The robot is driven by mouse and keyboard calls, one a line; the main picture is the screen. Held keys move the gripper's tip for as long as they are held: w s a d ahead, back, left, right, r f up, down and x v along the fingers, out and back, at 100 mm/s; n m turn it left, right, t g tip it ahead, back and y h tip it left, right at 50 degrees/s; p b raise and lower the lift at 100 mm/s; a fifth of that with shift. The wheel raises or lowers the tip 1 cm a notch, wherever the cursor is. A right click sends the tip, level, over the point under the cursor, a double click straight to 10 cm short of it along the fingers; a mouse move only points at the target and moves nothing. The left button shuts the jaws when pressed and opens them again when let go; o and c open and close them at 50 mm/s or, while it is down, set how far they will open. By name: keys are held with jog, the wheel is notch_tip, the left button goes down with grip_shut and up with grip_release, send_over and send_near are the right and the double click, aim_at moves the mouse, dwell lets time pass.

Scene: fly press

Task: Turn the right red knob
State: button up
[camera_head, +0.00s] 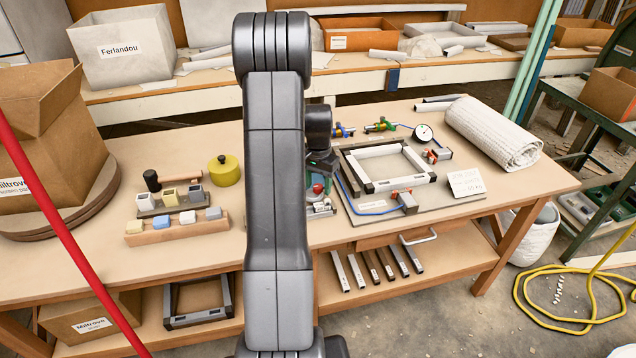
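A red knob (318,188) shows just right of my arm, on a small panel (320,209) on the workbench. My arm covers the panel's left part, so any other knob there is hidden. My gripper (323,168) is dark with a green light and hangs above this red knob, close to it. I cannot tell whether they touch. Its fingers are small and dark, and I cannot tell if they are open or shut. Small red parts also show on a fitting (406,201) at the front of the frame board and on another (436,154) at its right.
A board (455,208) with a square metal frame (391,166), blue hose and gauge (423,133) lies right of my gripper. A rolled white mat (493,132) is farther right.

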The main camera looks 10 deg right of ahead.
jog(key=c, duration=1)
jog(key=shift+o, duration=0.2)
jog(key=shift+n, duration=0.3)
jog(key=n, duration=0.3)
jog(key=shift+n+b, duration=0.3)
jog(key=n, duration=0.9)
jog(key=shift+b, duration=0.35)
jog(key=n, duration=0.4)
jog(key=shift+n, duration=0.3)
jog(key=shift+r, duration=0.1)
